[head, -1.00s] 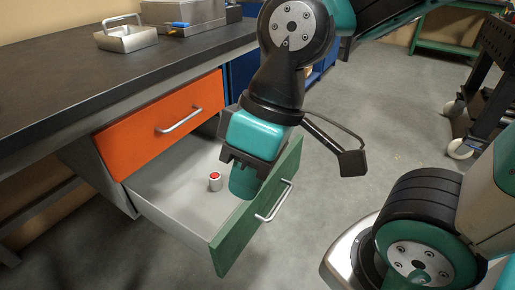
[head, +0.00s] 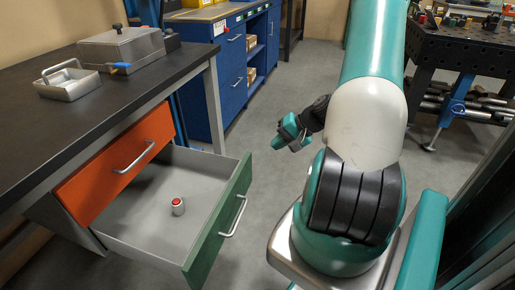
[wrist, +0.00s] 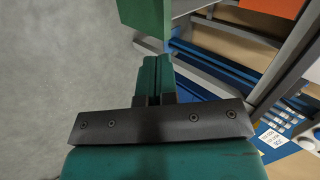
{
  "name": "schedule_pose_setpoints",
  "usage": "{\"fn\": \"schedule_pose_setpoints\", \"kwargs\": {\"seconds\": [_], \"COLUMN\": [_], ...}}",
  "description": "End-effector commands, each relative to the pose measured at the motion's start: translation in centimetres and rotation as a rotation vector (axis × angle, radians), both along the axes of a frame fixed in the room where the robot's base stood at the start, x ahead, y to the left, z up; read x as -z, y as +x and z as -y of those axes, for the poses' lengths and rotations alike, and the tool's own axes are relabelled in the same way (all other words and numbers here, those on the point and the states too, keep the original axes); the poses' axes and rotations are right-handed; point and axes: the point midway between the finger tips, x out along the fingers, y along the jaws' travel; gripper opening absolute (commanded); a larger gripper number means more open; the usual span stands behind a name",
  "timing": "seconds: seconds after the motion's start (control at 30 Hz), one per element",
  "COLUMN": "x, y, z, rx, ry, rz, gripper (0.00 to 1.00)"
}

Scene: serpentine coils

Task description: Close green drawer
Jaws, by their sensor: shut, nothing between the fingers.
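The green drawer (head: 222,232) is pulled well out below the orange drawer (head: 119,160). Its green front with a pale bar handle (head: 235,217) faces right, and its grey inside is open to view. A small whitish cylinder with a red top (head: 178,206) stands inside on the drawer floor. My gripper (head: 283,139) is out over the floor, to the right of and beyond the drawer front, apart from it. In the wrist view my gripper (wrist: 156,72) has its fingers together and empty, and a part of the green front (wrist: 144,16) shows above the fingertips.
The dark workbench (head: 85,120) bears an open metal tray (head: 69,83) and a lidded metal box (head: 121,46). A blue cabinet (head: 233,67) stands behind. A black perforated table (head: 462,50) is at the far right. The grey floor between is clear.

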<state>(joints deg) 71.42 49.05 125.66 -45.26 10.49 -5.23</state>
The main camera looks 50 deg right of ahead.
Motion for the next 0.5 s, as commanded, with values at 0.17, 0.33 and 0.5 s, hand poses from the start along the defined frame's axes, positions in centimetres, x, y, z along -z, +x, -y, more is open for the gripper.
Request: {"fn": "schedule_pose_setpoints", "kwargs": {"seconds": [0.17, 0.33, 0.5], "x": [1.8, 3.1, 5.4], "y": [-2.9, -2.4, -0.2], "z": [2.9, 3.0, 2.0], "rx": [0.152, 0.171, 0.166], "ry": [0.038, 0.043, 0.043], "rz": [0.02, 0.022, 0.021], "gripper": [0.0, 0.0, 0.0]}}
